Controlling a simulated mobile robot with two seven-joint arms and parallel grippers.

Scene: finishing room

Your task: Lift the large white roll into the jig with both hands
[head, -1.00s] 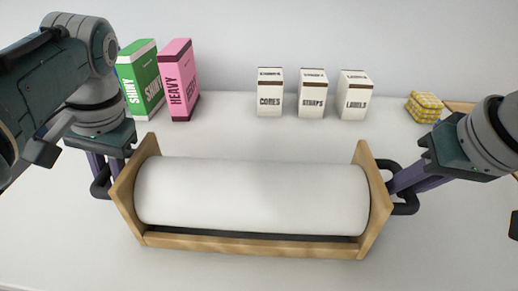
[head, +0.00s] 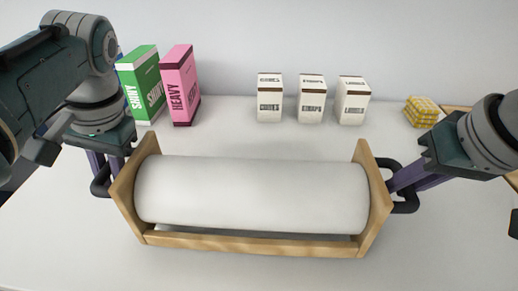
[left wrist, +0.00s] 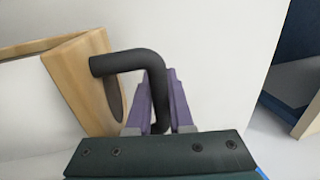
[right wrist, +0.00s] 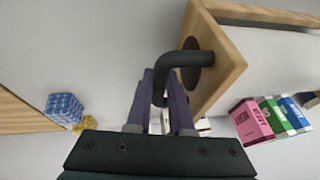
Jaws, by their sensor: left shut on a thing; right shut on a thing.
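The large white roll (head: 250,193) lies level in a wooden end-walled cradle (head: 250,243) with a black loop handle on each end. My left gripper (head: 104,180) is shut on the left black handle (head: 97,187); the left wrist view shows its purple fingers around that handle (left wrist: 120,60). My right gripper (head: 396,186) is shut on the right black handle (head: 410,203); it also shows in the right wrist view, around that handle (right wrist: 190,58). Pale surface shows through the gap under the roll. I cannot make out a separate jig with certainty.
A green box (head: 148,85) and a pink box (head: 180,87) stand at the back left. Several white labelled boxes (head: 312,100) stand at the back middle. A yellow checked packet (head: 422,111) is at the back right. The white surface in front of the cradle is clear.

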